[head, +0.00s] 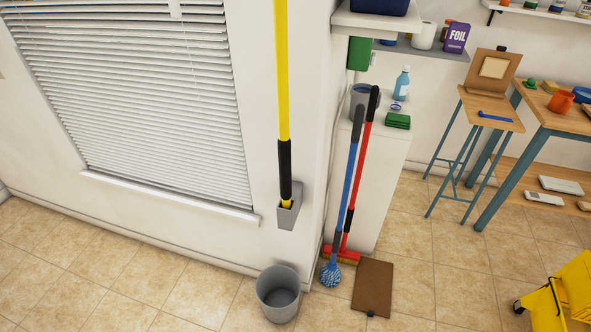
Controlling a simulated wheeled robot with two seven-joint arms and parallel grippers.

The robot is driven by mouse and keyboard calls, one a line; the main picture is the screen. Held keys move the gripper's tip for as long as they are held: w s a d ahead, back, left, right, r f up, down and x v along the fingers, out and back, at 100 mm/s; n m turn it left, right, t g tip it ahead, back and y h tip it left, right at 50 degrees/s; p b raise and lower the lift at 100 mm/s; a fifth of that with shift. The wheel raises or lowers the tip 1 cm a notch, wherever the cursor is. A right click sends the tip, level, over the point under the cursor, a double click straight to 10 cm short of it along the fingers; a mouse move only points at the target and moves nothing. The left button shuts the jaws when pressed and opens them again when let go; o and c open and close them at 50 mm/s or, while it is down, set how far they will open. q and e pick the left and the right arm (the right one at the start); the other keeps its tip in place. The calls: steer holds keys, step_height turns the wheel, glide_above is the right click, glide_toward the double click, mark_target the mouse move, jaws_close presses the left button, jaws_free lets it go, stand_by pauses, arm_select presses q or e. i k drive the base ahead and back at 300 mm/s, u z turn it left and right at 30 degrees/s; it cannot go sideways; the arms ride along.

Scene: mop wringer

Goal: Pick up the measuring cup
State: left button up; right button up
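I cannot make out a measuring cup for certain. A small orange-red cup-like vessel (560,101) stands on the wooden table (556,118) at the right; it is too small to tell whether it is the measuring cup. A grey container (364,95) stands on the white cabinet, partly behind the broom handles. Neither of my grippers is in view.
A blue-handled mop (349,185) and red-handled broom (360,181) lean by the white cabinet (379,190). A grey bin (277,298) and brown clipboard (374,288) are on the floor. A yellow mop bucket (577,287) stands lower right. Tiled floor between is clear.

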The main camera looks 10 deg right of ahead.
mark_target(397, 102)
steer(key=u, duration=1.5)
steer(key=k, duration=1.4)
steer(key=z, duration=1.75)
steer(key=i, duration=0.5)
steer(key=z, duration=0.1)
